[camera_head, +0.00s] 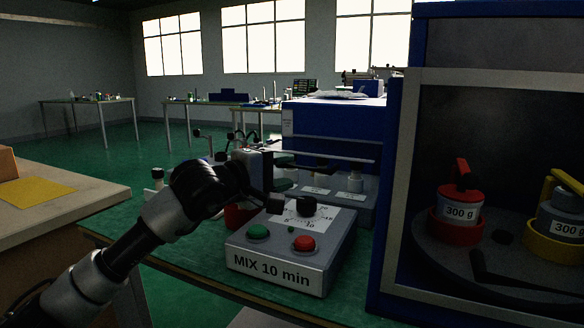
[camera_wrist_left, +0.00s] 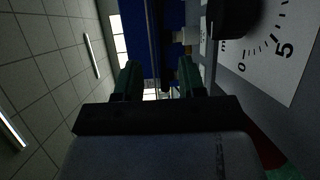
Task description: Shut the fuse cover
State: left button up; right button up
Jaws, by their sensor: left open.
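I cannot pick out a fuse cover for certain in either view. A grey control box (camera_head: 278,262) labelled "MIX 10 min" stands on the bench, with a green button (camera_head: 258,232), a red button (camera_head: 303,243) and a black dial knob (camera_head: 307,206). My left gripper (camera_head: 277,196) is at the box's back left, left of the knob, and partly hides what is behind it. In the left wrist view its two green fingers (camera_wrist_left: 158,82) are apart with nothing held between them. The dial plate (camera_wrist_left: 268,48) shows to their right. My right gripper is not in view.
A blue cabinet (camera_head: 389,200) with an open front stands close on the right, holding red and yellow "300 g" containers. A blue machine (camera_head: 335,130) stands behind the control box. A wooden table (camera_head: 95,190) with a yellow sheet is at left.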

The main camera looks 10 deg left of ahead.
pick_arm(q)
jog(key=v, duration=0.8)
jog(key=shift+p, duration=0.3)
jog(key=shift+s+f, duration=0.1)
